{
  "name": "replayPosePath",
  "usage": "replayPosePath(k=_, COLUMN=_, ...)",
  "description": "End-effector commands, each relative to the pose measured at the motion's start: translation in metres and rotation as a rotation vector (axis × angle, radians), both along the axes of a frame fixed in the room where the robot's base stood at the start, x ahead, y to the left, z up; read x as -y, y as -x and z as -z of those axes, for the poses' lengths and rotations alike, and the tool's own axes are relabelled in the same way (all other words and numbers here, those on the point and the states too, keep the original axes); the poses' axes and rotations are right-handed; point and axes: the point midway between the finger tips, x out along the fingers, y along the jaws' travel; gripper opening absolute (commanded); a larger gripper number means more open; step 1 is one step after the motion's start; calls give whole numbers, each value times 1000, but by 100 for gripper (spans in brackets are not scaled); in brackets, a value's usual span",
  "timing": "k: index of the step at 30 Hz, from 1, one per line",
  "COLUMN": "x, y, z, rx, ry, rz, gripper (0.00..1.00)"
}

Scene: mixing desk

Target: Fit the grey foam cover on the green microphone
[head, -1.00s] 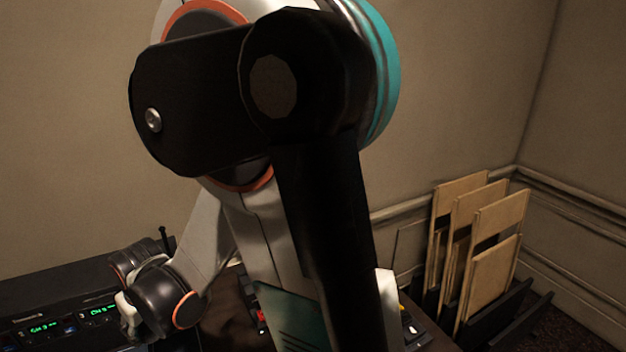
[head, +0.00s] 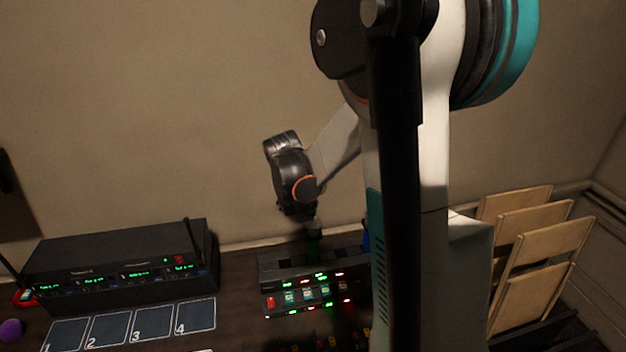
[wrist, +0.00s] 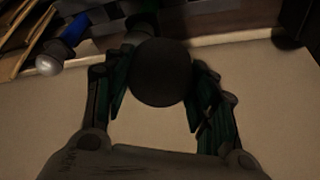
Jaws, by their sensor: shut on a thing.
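My gripper (wrist: 157,90) is shut on the dark grey, round foam cover (wrist: 160,72), one finger on each side. In the head view my gripper (head: 302,213) hangs above the rack at the back of the desk; the cover cannot be made out there. A green upright piece (head: 314,242), seemingly the green microphone, stands in the rack just below the gripper. In the wrist view the cover hides most of what lies behind it; a grey bit shows past its upper edge. I cannot tell whether cover and microphone touch.
A blue microphone (wrist: 76,28) with a silver head stands close beside, also in the head view (head: 366,240). The rack unit (head: 305,290) has lit displays. A black receiver box (head: 120,265) with antennas and numbered cards (head: 150,322) are at left. Wooden panels (head: 540,245) stand at right.

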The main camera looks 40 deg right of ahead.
Motion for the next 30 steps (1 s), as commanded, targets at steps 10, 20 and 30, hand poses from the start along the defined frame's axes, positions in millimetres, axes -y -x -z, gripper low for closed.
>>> replayPosePath(k=10, x=41, y=9, z=-27, rx=11, ry=11, rz=173, gripper=43)
replayPosePath(k=20, x=41, y=9, z=-9, rx=11, ry=12, rz=172, gripper=43)
replayPosePath(k=30, x=41, y=9, z=17, rx=10, ry=11, rz=172, gripper=43)
